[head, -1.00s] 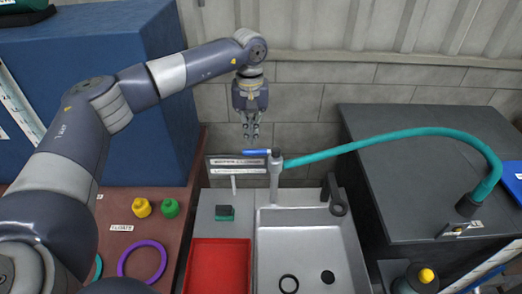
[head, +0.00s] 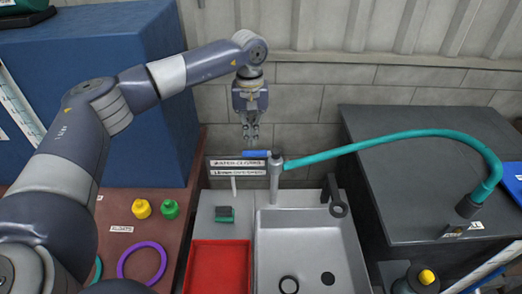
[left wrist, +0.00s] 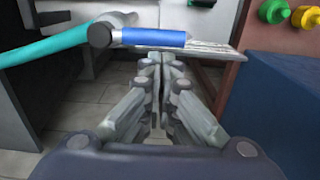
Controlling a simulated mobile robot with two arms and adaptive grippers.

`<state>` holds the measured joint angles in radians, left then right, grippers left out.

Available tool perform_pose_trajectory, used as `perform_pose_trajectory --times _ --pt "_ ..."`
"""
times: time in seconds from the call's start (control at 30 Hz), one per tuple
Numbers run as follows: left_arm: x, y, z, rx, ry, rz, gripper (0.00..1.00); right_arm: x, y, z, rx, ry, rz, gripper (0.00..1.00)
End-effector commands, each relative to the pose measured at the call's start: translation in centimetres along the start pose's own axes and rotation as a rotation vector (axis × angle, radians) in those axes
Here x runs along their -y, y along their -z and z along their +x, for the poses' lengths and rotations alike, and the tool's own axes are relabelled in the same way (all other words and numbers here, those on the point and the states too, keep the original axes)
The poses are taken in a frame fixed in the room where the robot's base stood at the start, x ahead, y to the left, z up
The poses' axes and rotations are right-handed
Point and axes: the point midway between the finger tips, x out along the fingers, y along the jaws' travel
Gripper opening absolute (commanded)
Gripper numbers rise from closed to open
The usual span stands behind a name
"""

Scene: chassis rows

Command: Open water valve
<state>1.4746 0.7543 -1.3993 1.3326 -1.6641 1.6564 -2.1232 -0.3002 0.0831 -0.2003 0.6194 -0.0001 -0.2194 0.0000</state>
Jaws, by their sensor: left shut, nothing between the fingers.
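The water valve's blue lever handle (head: 257,153) sits on top of a grey upright pipe (head: 275,180) at the back of the sink and points left. The handle also shows in the left wrist view (left wrist: 153,37), lying crosswise just beyond the fingertips. My left gripper (head: 251,141) is shut and empty, just above and behind the handle in the head view. Its fingertips (left wrist: 160,58) are together and close to the handle in the left wrist view; whether they touch it I cannot tell. My right gripper is not in view.
A teal hose (head: 400,137) runs right from the pipe to the dark cabinet (head: 400,180). A label sign (head: 222,172) stands left of the pipe. A sink (head: 310,235), a red tray (head: 218,270) and a blue box (head: 75,80) are nearby.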

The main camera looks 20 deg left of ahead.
Motion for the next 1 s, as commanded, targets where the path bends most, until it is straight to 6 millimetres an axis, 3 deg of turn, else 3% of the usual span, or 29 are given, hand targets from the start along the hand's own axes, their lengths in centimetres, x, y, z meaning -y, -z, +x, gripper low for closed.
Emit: perform_pose_trajectory --times 0.73,1.0 --pt "0.0 0.0 3.5 0.000 -0.001 0.000 0.00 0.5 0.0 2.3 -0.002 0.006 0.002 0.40" --pt "0.0 0.0 3.6 0.000 0.000 0.000 0.00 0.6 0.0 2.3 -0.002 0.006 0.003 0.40"
